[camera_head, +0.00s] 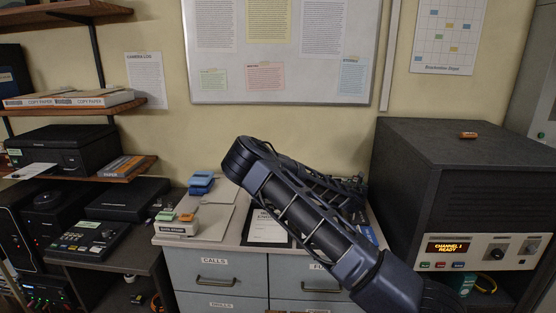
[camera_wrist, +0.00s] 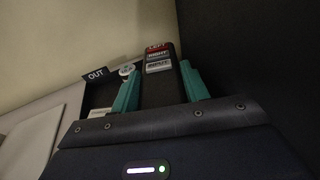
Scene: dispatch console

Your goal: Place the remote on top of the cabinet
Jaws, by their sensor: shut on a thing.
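In the wrist view my gripper (camera_wrist: 160,90) has its two teal fingers on either side of a dark remote (camera_wrist: 160,62) and is shut on it. The remote's upper end carries red, grey and white labels reading LEFT, RIGHT and what looks like INPUT. In the head view my arm hides the gripper and the remote, over the back right of the cabinet. The grey-blue cabinet (camera_head: 217,269) has labelled drawers, CALLS and DRILLS among them, and a pale top. I cannot tell whether the remote touches anything beneath it.
A dark tray labelled OUT (camera_wrist: 96,75) lies beside the remote. Papers, a clipboard (camera_head: 268,226) and blue staplers (camera_head: 201,184) lie on the cabinet top. A dark console (camera_head: 465,190) rises at right, with a small orange object (camera_head: 468,135) on it. Shelves (camera_head: 75,105) line the left.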

